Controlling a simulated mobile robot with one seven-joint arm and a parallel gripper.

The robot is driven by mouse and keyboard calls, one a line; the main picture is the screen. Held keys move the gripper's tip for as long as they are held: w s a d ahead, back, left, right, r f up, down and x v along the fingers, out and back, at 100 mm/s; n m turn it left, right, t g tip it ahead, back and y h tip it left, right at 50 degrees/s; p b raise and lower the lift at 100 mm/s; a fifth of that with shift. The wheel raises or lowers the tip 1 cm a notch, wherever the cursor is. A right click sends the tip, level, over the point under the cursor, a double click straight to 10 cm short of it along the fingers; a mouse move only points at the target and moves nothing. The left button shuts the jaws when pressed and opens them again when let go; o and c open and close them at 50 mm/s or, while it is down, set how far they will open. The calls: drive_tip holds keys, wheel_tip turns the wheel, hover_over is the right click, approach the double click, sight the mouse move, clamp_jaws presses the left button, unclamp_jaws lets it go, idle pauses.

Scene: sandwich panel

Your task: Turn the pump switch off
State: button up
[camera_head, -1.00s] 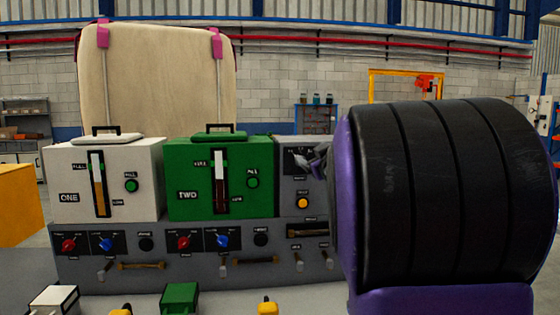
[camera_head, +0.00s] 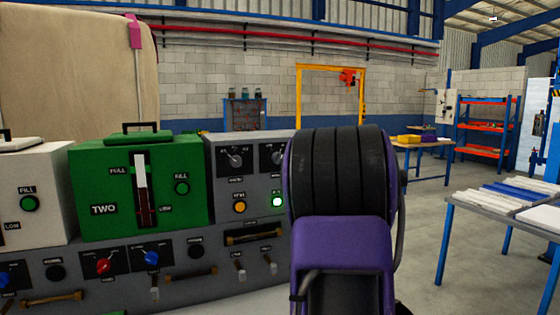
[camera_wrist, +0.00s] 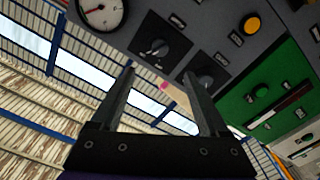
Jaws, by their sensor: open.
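A grey control panel (camera_head: 250,175) stands right of the green unit. It carries two black rotary switches, a left one (camera_head: 235,160) and a right one (camera_head: 277,157); their labels are too small to read, so I cannot tell which is the pump switch. Below them are an orange button (camera_head: 239,207) and a lit green one (camera_head: 278,201). In the wrist view, my gripper (camera_wrist: 162,90) is open and empty, its fingers pointing towards the two rotary switches, one (camera_wrist: 160,48) and the other (camera_wrist: 206,74). I see no contact. My arm hides the gripper in the head view.
A green unit marked TWO (camera_head: 140,190) and a white unit (camera_head: 35,195) stand left of the panel. Toggle switches (camera_head: 238,265) and handles (camera_head: 190,274) line the lower console. A round gauge (camera_wrist: 100,12) shows in the wrist view. Open floor and tables (camera_head: 480,215) lie right.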

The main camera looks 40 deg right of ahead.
drive_tip(key=p+x, duration=0.1)
drive_tip(key=x, duration=1.3)
drive_tip(key=shift+p, duration=0.4)
drive_tip(key=shift+w, duration=0.1)
clamp_jaws()
